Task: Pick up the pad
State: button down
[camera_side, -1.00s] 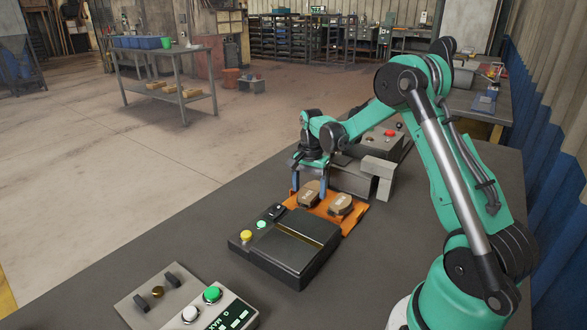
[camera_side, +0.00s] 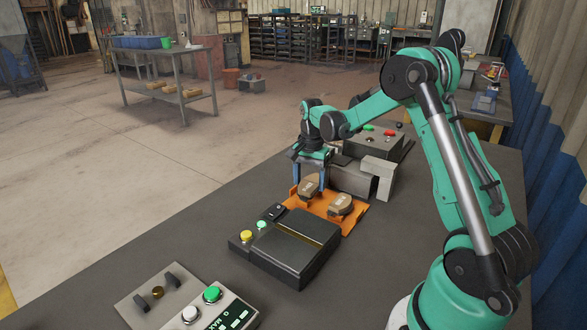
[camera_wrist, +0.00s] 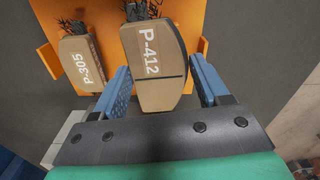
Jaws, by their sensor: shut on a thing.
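A brown pad marked P-412 (camera_wrist: 152,55) sits between the blue fingers of my gripper (camera_wrist: 160,88) in the wrist view. In the side view my gripper (camera_side: 310,178) is shut on this pad (camera_side: 309,186), holding it slightly above the left part of the orange tray (camera_side: 323,222). A second brown pad, marked P-305 (camera_wrist: 82,62), lies on the tray beside it. It also shows in the side view at the tray's right part (camera_side: 341,205).
A black device with a yellow and a green button (camera_side: 288,246) stands in front of the tray. Grey blocks (camera_side: 376,172) and a box with a red button (camera_side: 372,145) stand behind it. A control box (camera_side: 215,307) is at the front left.

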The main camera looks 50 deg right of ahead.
aim_at(309, 182)
notch_tip(309, 182, up, 17)
jog(key=s+a+f, duration=0.2)
jog(key=a+f, duration=0.1)
jog(key=s+a+f, duration=0.3)
jog(key=a, duration=0.1)
jog(key=s+a+f, duration=0.2)
jog(key=a+f, duration=0.1)
jog(key=shift+s+a+f, duration=0.15)
jog(key=shift+a+f, duration=0.65)
jog(key=shift+f, duration=0.3)
jog(key=shift+a+f, duration=0.4)
jog(key=shift+f, duration=0.35)
jog(key=shift+a+f, duration=0.45)
jog(key=shift+f, duration=0.3)
jog(key=shift+a+f, duration=0.15)
jog(key=shift+a, duration=2.2)
jog(key=a+r, duration=0.2)
jog(key=a, duration=0.1)
jog(key=shift+a+r, duration=0.15)
jog(key=shift+r, duration=0.25)
jog(key=shift+a+r, duration=0.15)
jog(key=shift+r, duration=0.15)
notch_tip(309, 182, up, 9)
jog(key=shift+a+f, duration=0.2)
jog(key=shift+a, duration=0.25)
